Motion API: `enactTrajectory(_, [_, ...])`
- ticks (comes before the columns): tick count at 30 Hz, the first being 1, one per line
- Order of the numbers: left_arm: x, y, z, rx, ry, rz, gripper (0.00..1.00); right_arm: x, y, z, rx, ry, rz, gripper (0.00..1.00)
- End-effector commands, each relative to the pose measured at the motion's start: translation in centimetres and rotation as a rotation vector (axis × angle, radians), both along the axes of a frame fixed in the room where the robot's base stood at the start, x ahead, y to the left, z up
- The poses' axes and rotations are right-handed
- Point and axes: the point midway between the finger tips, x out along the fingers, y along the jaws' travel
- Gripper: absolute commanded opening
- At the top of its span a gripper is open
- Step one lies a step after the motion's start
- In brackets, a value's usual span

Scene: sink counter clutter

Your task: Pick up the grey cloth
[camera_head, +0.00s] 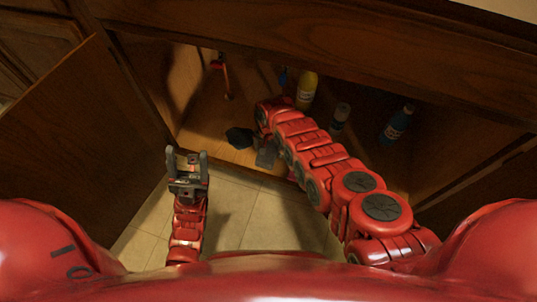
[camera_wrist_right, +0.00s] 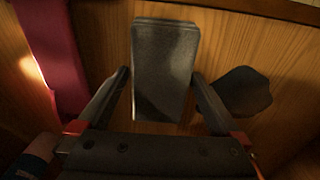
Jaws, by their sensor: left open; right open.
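The grey cloth (camera_wrist_right: 165,70) is a flat, folded-looking rectangle on the wooden cabinet floor in the right wrist view. In the head view the cloth (camera_head: 266,154) lies near the cabinet's front edge, partly hidden by my right arm. My right gripper (camera_wrist_right: 161,76) is open, with one finger on each side of the cloth's lower part in the wrist view. I cannot tell whether the fingers touch it. In the head view the right gripper's fingers are hard to make out. My left gripper (camera_head: 187,154) is open and empty over the floor in front of the cabinet.
A dark, irregular item (camera_head: 239,137) lies left of the cloth; it also shows in the wrist view (camera_wrist_right: 244,92). A yellow bottle (camera_head: 307,88), a grey bottle (camera_head: 340,118) and a dark blue bottle (camera_head: 397,125) stand beyond my right arm. An open door (camera_head: 80,130) is at left.

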Motion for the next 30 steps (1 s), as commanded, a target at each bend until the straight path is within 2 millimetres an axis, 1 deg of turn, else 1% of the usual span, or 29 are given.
enactTrajectory(1, [0.0, -0.1, -0.4, 0.006, 0.0, -0.003, 0.59, 0.0, 0.0, -0.5, 0.0, 0.0, 0.0, 1.0])
enactTrajectory(6, [0.1, -0.1, -0.1, 0.007, 0.001, -0.003, 0.59, 0.0, 0.0, -0.2, 0.0, 0.0, 0.001, 1.0])
enactTrajectory(7, [0.1, -0.1, -0.1, 0.007, 0.001, -0.003, 0.59, 0.0, 0.0, -0.2, 0.0, 0.0, 0.001, 0.98])
enactTrajectory(11, [0.1, -0.1, -0.1, 0.007, 0.001, -0.003, 0.59, 0.0, 0.0, -0.2, 0.0, 0.0, 0.001, 0.75])
enactTrajectory(12, [0.1, -0.1, -0.1, 0.006, 0.001, -0.003, 0.59, 0.0, 0.0, -0.2, 0.0, 0.0, 0.001, 0.68])
enactTrajectory(14, [0.1, -0.1, -0.1, 0.006, 0.001, -0.003, 0.59, 0.0, 0.0, -0.2, 0.0, 0.0, 0.001, 0.57])
enactTrajectory(15, [0.1, -0.1, -0.1, 0.006, 0.001, -0.003, 0.59, 0.0, 0.0, -0.2, 0.0, 0.0, 0.001, 0.5])
enactTrajectory(17, [0.1, -0.1, -0.1, 0.006, 0.001, -0.003, 0.59, 0.0, 0.0, -0.2, 0.0, 0.0, 0.001, 0.39])
enactTrajectory(18, [0.1, -0.1, -0.1, 0.006, 0.001, -0.002, 0.59, 0.0, 0.0, -0.2, 0.0, 0.0, 0.001, 0.32])
enactTrajectory(19, [0.1, -0.1, -0.1, 0.006, 0.001, -0.003, 0.59, 0.0, 0.0, -0.2, 0.0, 0.0, 0.001, 0.29])
enactTrajectory(26, [0.1, -0.1, 0.0, 0.006, 0.001, -0.002, 0.59, 0.0, 0.0, -0.1, 0.0, 0.001, 0.001, 0.29])
enactTrajectory(30, [0.0, 0.1, 0.5, -0.003, 0.001, 0.001, 0.59, 0.0, 0.0, 0.6, 0.0, 0.0, 0.001, 0.29])
